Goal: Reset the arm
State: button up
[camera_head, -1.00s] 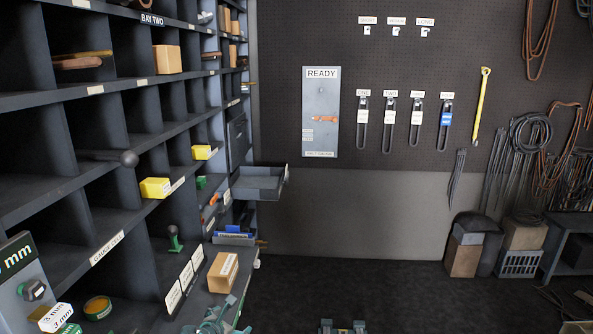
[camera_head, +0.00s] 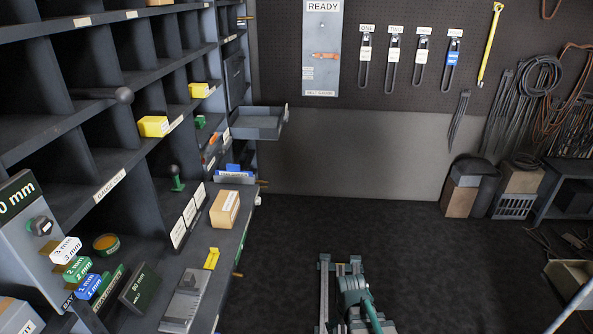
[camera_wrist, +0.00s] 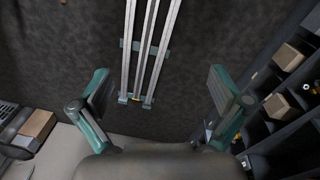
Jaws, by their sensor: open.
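My gripper (camera_wrist: 161,82) is open in the wrist view. Its two teal-and-grey fingers stand wide apart with nothing between them. Beyond them are the dark floor and pale parallel rails (camera_wrist: 148,45). In the head view, teal and grey parts of my arm show low in the middle, over the floor and clear of the shelf ledge. The finger opening cannot be made out there.
The pigeonhole shelving (camera_head: 110,187) fills the left, with a carton (camera_head: 225,208), a yellow tag (camera_head: 211,258) and a grey device (camera_head: 186,297) on its ledge. A grey tray (camera_head: 257,124) juts out. Open floor (camera_head: 430,265) lies right of my arm.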

jog(key=s+f+g, duration=0.2)
jog(key=s+f, duration=0.4)
jog(key=s, duration=0.4)
jog(key=s+d+f+m+g, duration=0.1)
jog(key=s+f+g, duration=0.1)
jog(key=s+f, duration=0.4)
jog(key=s+f+m+g, duration=0.1)
jog(key=s+f+g, duration=0.2)
jog(key=s+f, duration=0.4)
jog(key=s, duration=0.8)
jog(key=shift+d+y, duration=0.15)
jog(key=shift+y, duration=0.15)
